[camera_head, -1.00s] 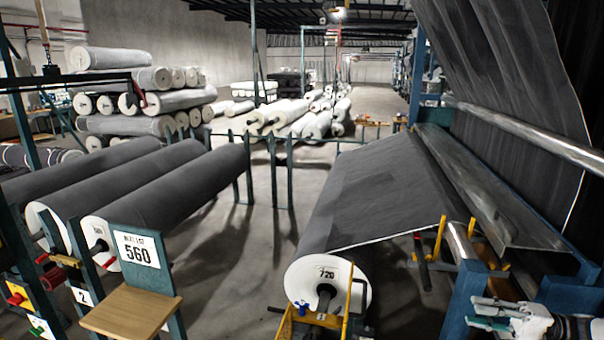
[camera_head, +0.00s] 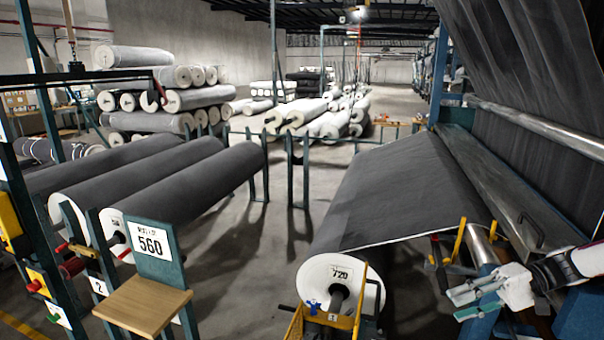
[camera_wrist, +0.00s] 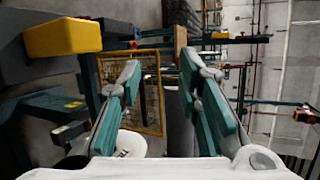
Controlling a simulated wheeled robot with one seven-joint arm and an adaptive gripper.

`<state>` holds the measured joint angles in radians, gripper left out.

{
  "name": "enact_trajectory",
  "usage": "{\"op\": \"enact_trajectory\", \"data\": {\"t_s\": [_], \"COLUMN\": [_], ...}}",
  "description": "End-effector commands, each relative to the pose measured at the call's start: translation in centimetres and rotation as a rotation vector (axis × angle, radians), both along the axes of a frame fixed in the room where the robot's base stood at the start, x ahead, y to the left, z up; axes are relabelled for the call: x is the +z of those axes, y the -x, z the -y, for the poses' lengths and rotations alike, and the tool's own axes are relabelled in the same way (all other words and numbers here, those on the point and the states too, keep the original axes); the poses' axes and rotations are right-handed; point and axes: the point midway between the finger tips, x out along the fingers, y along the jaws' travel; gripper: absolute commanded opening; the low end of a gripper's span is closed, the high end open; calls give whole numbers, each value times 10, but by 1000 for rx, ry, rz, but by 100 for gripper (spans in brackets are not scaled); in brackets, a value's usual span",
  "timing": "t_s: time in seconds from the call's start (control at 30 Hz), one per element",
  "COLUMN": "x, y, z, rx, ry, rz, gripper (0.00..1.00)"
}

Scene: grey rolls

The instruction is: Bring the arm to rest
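My gripper (camera_head: 476,291) is at the lower right of the head view, beside the roll stand of the large machine. In the wrist view (camera_wrist: 160,100) its two teal-padded fingers stand apart with nothing between them. My white and black forearm reaches in from the right edge of the head view. The grey fabric roll marked 720 (camera_head: 339,284) lies to the left of my gripper, apart from it, with its cloth running up into the machine.
Yellow brackets (camera_head: 461,241) and a metal roller (camera_head: 481,250) stand close behind my gripper. A wooden shelf (camera_head: 143,306) with a 560 sign and grey rolls (camera_head: 180,190) are at the left. The aisle floor (camera_head: 262,260) between is clear.

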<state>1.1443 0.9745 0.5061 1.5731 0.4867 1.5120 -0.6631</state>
Motion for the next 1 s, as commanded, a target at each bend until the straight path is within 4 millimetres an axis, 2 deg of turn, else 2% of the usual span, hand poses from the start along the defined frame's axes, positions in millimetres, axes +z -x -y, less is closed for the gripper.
{"op": "enact_trajectory", "data": {"t_s": [0.03,0.1,0.4,0.7,1.0], "x": [6,14,47,79,101], "y": [-5,-5,7,37,78], "z": [-16,-33,-95,-141,-174], "rx": [42,84,200,218,156], "ry": [69,157,530,869,1121], "rz": [-25,-59,-132,-84,68], "gripper": [31,31,31,31,31]}}
